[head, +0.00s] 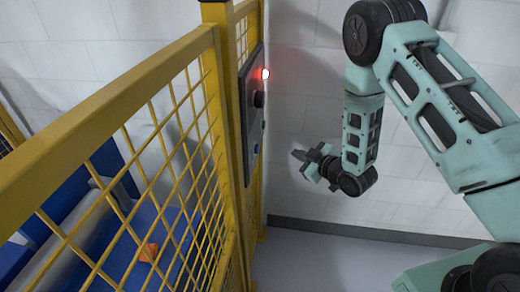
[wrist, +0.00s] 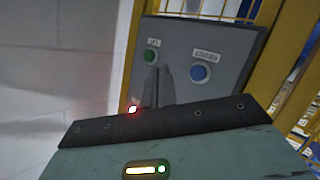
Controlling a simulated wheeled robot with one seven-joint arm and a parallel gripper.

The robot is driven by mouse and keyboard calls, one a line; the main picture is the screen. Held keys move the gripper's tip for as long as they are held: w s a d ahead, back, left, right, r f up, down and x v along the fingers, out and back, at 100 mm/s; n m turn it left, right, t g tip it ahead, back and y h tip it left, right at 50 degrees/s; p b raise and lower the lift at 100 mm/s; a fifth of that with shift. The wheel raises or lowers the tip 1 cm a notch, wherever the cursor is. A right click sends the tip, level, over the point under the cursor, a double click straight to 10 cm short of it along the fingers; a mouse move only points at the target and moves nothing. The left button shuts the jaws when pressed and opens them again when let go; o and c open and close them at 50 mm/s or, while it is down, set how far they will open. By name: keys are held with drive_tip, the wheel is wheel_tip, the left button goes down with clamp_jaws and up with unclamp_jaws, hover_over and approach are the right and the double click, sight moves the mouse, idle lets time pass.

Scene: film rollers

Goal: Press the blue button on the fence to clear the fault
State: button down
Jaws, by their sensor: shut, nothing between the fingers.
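The blue button (wrist: 199,72) sits on a grey control panel (wrist: 225,45), beside a small label plate. In the head view the panel (head: 246,140) is seen nearly edge-on, mounted on the yellow fence (head: 222,100), with the blue button (head: 256,147) low on its face. My gripper (head: 297,154) is right of the panel with clear air between them, fingers pointing toward it. In the wrist view my gripper's dark fingers (wrist: 160,68) are together and empty, appearing between the green and blue buttons. They do not overlap the blue button there.
A green button (wrist: 150,57) is left of the blue one in the wrist view. A red lamp (head: 265,73) glows at the panel's top. Behind the fence mesh are blue machinery (head: 105,240) and an orange item (head: 149,252). A white wall (head: 310,60) stands behind my arm.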

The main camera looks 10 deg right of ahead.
sight(257, 149)
drive_tip(key=w+a, duration=0.3)
drive_tip(key=a, duration=0.5)
drive_tip(key=shift+w, duration=0.2)
drive_tip(key=shift+a, duration=0.2)
idle(2.0)
drive_tip(key=shift+w+a, duration=0.15)
drive_tip(key=shift+a, duration=0.15)
drive_tip(key=shift+w+a+b, duration=0.2)
drive_tip(key=shift+a+b, duration=0.1)
drive_tip(key=shift+a, duration=0.15)
idle(1.0)
drive_tip(key=shift+d, duration=0.1)
drive_tip(key=shift+s+d, duration=0.4)
drive_tip(key=shift+d, duration=0.3)
drive_tip(key=shift+d, duration=0.1)
